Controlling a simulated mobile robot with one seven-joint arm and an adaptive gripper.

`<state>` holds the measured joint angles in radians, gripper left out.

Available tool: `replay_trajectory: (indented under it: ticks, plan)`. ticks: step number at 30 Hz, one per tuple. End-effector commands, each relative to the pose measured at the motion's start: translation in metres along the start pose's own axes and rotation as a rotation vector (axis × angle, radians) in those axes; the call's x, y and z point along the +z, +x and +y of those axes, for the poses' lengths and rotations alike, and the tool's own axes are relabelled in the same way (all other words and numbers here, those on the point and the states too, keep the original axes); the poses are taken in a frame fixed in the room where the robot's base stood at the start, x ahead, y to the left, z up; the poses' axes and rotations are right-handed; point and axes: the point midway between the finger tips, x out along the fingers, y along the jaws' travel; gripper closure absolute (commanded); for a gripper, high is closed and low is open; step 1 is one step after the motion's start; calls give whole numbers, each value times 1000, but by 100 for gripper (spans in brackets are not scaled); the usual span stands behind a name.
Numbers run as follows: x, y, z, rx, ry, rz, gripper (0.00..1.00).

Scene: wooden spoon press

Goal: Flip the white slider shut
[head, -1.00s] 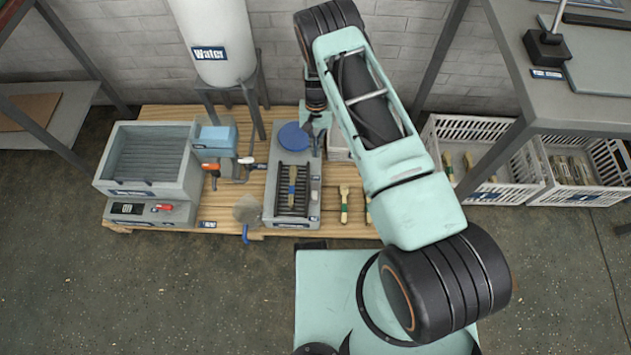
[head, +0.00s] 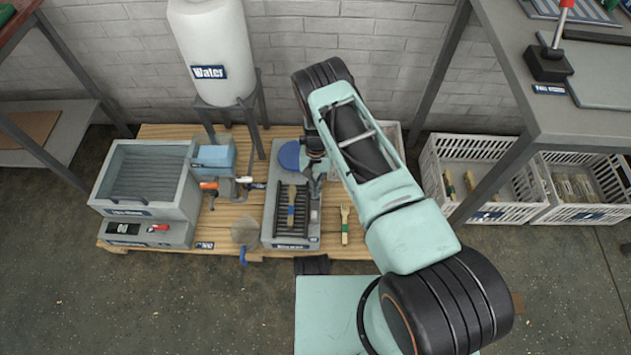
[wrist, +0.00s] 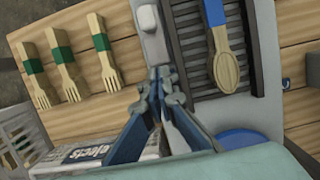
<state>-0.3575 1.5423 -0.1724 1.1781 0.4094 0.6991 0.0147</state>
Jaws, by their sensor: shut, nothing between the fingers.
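The white slider (wrist: 149,20) is a small pale block on the edge strip of the grey press (head: 268,228). In the wrist view it sits just beyond my fingertips; I cannot tell whether they touch it. In the head view the slider is small, at the press's right side (head: 314,215). A wooden spoon (wrist: 226,70) with a blue band lies on the press's dark ribbed bed (wrist: 195,50). My gripper (wrist: 160,76) is shut and empty, low over the press's right side. In the head view it is partly hidden by my arm.
A blue disc (head: 290,155) sits at the press's back end. Wooden forks (wrist: 67,70) with green bands lie on the pallet beside the press. A water tank (head: 212,50) stands behind. White crates (head: 470,150) are at right.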

Motion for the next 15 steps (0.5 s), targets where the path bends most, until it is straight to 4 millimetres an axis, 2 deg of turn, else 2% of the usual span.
replay_trajectory:
  ticks: [1, 3, 9, 15]
  plan:
    - [0, 16, 0, 1, 0, -1, 100]
    - [11, 9, -1, -1, 1, -1, 100]
    - [30, 14, 0, -2, 2, -1, 100]
    - [39, 17, 0, -1, 0, 0, 100]
